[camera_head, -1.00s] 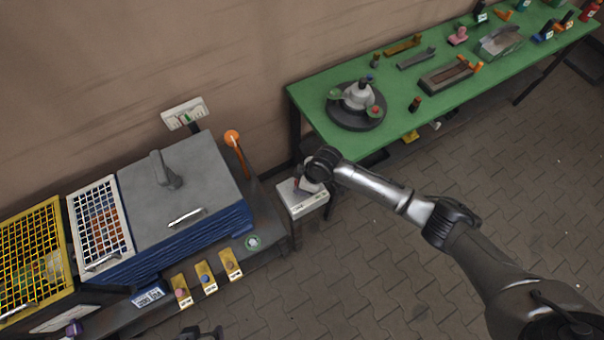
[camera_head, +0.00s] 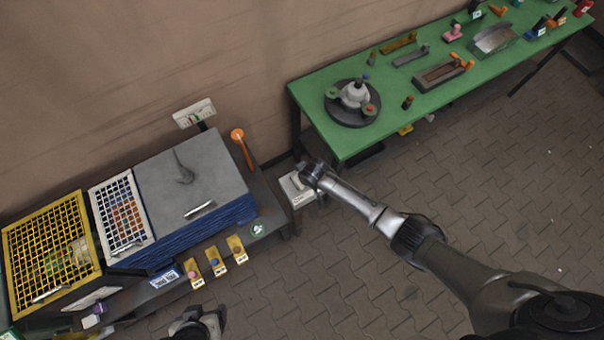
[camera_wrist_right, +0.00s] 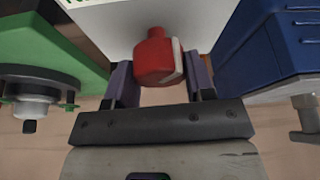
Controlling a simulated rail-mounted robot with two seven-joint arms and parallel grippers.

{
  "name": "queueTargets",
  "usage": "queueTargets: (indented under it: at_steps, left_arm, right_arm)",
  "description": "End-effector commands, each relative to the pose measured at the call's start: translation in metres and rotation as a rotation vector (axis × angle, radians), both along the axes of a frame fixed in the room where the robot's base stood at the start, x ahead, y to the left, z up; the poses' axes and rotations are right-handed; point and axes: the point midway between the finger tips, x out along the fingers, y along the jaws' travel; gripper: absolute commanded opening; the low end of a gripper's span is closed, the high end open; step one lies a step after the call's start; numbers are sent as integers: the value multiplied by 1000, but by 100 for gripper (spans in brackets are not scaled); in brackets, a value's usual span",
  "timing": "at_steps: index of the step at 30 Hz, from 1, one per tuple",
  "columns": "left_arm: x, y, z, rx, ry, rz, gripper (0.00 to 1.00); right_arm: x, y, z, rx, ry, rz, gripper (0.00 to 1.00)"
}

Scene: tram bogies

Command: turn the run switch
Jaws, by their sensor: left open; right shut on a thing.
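The run switch (camera_wrist_right: 153,57) is a red knob with a pale bar on its side, mounted on a white box (camera_wrist_right: 110,22). In the head view the white box (camera_head: 297,193) stands between the blue machine and the green table. My right gripper (camera_wrist_right: 160,82) is shut on the red knob, one finger on each side. In the head view my right arm reaches the box from the right, and its wrist hides the knob and the fingertips. My left gripper (camera_head: 200,322) is open at the bottom edge, partly cut off, apart from everything.
The blue machine (camera_head: 235,212) with a grey lid stands left of the box, with an orange-knobbed lever (camera_head: 240,146) nearby. Yellow button plates (camera_head: 215,261) line its front. The green table (camera_head: 310,92) is at the right. The paved floor at front is clear.

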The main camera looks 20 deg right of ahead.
Motion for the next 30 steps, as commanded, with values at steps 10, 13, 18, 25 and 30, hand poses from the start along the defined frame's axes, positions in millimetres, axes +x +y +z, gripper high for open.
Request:
queueTargets:
  at_steps: [10, 13, 18, 25, 30]
  left_arm:
    - [0, 3, 5, 10, 1, -6, 75]
    - [0, 3, 5, 10, 1, -6, 75]
    - [0, 2, 5, 8, 0, -6, 75]
    - [0, 0, 5, 0, 0, 0, 75]
    - [0, -1, 5, -4, 1, 3, 75]
  right_arm:
    - [0, 1, 1, 2, -1, -44, 26]
    - [1, 1, 1, 3, -1, -45, 26]
    - [1, 1, 1, 3, -1, -45, 26]
    - [1, 1, 1, 2, -1, -44, 68]
    - [0, 0, 0, 1, -1, -43, 75]
